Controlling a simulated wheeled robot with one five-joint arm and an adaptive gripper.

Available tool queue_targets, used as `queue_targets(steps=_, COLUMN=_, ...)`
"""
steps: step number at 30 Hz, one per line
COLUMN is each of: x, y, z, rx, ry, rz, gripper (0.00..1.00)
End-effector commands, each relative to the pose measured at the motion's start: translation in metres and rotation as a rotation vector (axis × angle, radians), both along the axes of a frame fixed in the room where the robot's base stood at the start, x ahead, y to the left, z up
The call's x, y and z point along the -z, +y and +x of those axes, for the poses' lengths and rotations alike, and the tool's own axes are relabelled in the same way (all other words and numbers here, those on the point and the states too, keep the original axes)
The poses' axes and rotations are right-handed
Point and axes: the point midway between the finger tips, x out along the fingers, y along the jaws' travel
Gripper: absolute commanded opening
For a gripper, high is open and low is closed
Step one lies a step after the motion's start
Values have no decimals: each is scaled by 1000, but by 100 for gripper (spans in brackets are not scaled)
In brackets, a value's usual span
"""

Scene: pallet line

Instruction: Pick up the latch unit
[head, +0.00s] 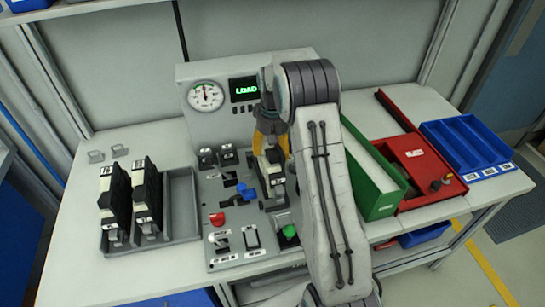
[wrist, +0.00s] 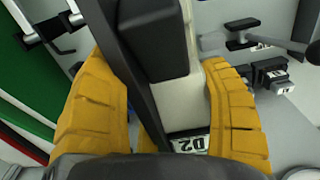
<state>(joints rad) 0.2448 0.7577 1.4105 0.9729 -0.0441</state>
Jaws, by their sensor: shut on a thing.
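The latch unit (head: 270,168) is a black and off-white block over the control panel, just left of my arm. In the wrist view the same latch unit (wrist: 178,95) fills the middle, with a "D2" label low on it that appears upside down. My gripper (head: 271,142) comes down from above with its yellow fingers on the unit. In the wrist view my gripper (wrist: 158,95) has one finger on each side of the unit, shut on it. I cannot tell whether the unit's base still touches the panel fixture. My arm hides part of the panel.
Two similar black-and-white units (head: 115,205) (head: 148,197) stand in a grey tray (head: 183,205) at left. The panel (head: 225,262) carries switches, a red button, a blue handle and a green button. A green bin (head: 380,205), red tray (head: 415,160) and blue tray (head: 465,145) lie right.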

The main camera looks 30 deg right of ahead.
Motion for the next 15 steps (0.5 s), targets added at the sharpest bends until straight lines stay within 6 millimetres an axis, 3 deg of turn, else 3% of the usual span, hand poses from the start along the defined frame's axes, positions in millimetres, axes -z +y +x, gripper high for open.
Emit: queue_targets(steps=15, x=-51, y=-41, z=-66, rx=2, ry=-4, rz=-2, gripper=34)
